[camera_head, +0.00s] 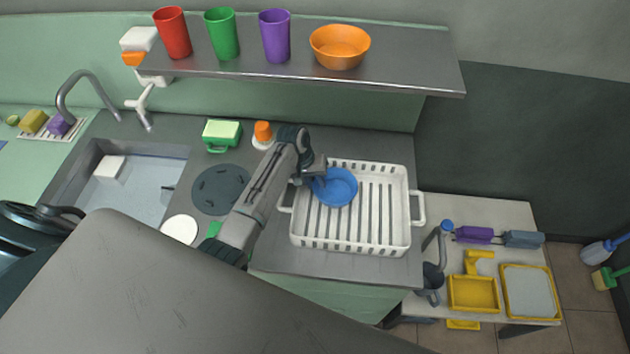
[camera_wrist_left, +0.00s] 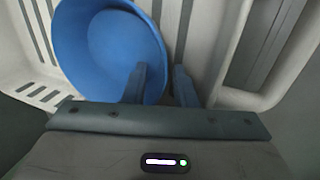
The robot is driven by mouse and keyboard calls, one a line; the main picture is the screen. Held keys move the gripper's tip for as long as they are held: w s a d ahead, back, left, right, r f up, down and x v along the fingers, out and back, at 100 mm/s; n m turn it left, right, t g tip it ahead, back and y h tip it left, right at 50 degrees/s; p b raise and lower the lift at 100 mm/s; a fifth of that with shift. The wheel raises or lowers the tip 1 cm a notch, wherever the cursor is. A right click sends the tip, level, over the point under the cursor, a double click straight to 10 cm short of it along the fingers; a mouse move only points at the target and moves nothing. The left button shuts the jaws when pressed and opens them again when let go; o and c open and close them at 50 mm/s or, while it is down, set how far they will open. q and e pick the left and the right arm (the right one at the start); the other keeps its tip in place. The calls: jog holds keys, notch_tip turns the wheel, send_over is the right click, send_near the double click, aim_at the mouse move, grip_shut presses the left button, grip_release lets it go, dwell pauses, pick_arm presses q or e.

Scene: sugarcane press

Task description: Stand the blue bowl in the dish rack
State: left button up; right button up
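The blue bowl (camera_head: 338,189) is inside the white dish rack (camera_head: 365,247), toward its left side, with its hollow facing up toward the head camera. It looks laid on the slats rather than on edge; its exact tilt is hard to tell. My left gripper (camera_head: 318,171) is at the bowl's upper-left rim. In the left wrist view, the bowl (camera_wrist_left: 105,45) has one finger over its inside and the other outside the rim. The fingers (camera_wrist_left: 160,80) are apart, with a visible gap beside the rim. My right gripper is not in view.
The rack's raised walls surround the bowl. A shelf (camera_head: 420,77) above holds cups and an orange bowl (camera_head: 340,46). The rack's right half is empty.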

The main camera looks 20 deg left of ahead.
pick_arm(q)
jog(key=w+b+v, duration=0.1)
jog(key=b+v, duration=0.1)
jog(key=v, duration=1)
jog(key=shift+s+r+b, duration=0.15)
jog(key=shift+s+b, duration=0.2)
jog(key=shift+s, duration=0.1)
jog(key=shift+s+a, duration=0.1)
